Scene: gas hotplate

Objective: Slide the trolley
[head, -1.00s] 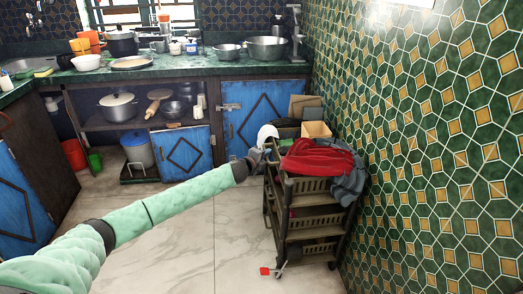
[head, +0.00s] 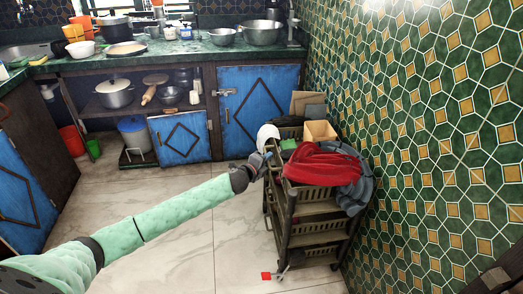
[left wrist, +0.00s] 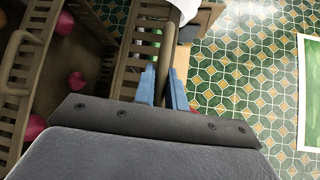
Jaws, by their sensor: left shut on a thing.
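The trolley (head: 312,238) is a dark brown, tiered rack with slatted sides. It stands upright on the floor beside the tiled wall at the right of the head view. Its slatted side also fills the upper left of the left wrist view (left wrist: 138,52). My left gripper (head: 262,162) is at the trolley's upper left edge, near a white rounded thing. Its blue fingers (left wrist: 163,86) are shut on the trolley's upper part; the exact contact is hard to see. A red cloth (head: 322,163) and a grey cloth (head: 358,190) lie on top. My right gripper is out of view.
Blue-doored cabinets (head: 258,108) stand behind the trolley under a green counter (head: 180,52). A small red piece (head: 266,276) is low at the trolley's front wheel. The patterned wall (head: 430,130) is close on the right. The tiled floor (head: 180,255) left of the trolley is clear.

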